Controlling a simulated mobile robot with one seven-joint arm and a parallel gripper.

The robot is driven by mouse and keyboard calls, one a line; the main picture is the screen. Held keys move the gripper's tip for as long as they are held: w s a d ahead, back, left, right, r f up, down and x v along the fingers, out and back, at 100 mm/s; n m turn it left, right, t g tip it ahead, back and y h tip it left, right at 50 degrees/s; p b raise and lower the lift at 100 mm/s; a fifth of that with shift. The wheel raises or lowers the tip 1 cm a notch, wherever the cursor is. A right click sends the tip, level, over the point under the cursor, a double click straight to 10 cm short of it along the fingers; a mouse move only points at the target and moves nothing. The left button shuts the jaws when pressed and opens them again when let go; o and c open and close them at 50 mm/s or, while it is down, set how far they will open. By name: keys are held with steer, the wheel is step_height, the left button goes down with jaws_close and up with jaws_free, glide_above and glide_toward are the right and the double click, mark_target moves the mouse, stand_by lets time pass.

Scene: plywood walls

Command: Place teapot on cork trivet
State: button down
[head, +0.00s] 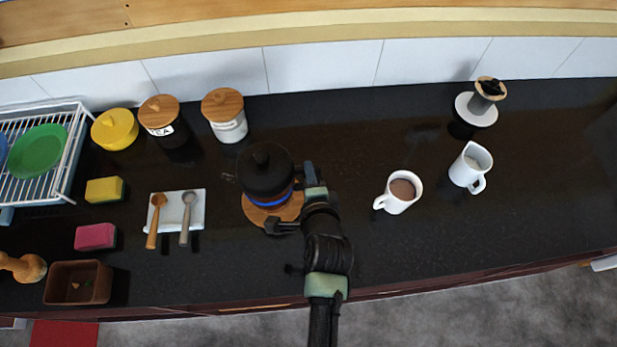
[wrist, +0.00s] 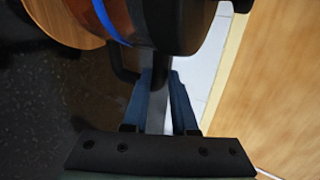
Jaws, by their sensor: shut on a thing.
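The teapot (head: 266,172) is dark with a knobbed lid and a blue band. In the head view it appears over the round cork trivet (head: 258,215), whose brown rim shows below it. I cannot tell whether its base touches the trivet. In the wrist view the teapot (wrist: 178,22) is at the top, with part of the trivet (wrist: 62,22) at the upper left. My gripper (head: 306,186) is at the teapot's right side. In the wrist view its blue fingers (wrist: 160,105) are shut on what looks like the teapot's handle.
Left of the teapot are a spoon rest (head: 172,222) with two spoons, and two canisters (head: 228,125). A mug (head: 402,190) of brown drink and a white pitcher (head: 468,166) stand to the right. The dark counter between teapot and mug is clear behind my arm.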

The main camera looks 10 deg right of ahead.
steer(key=shift+w+f, duration=0.15)
steer(key=shift+f, duration=0.95)
steer(key=c, duration=1.1)
jaws_free()
steer(key=shift+f, duration=0.2)
steer(key=o, duration=0.4)
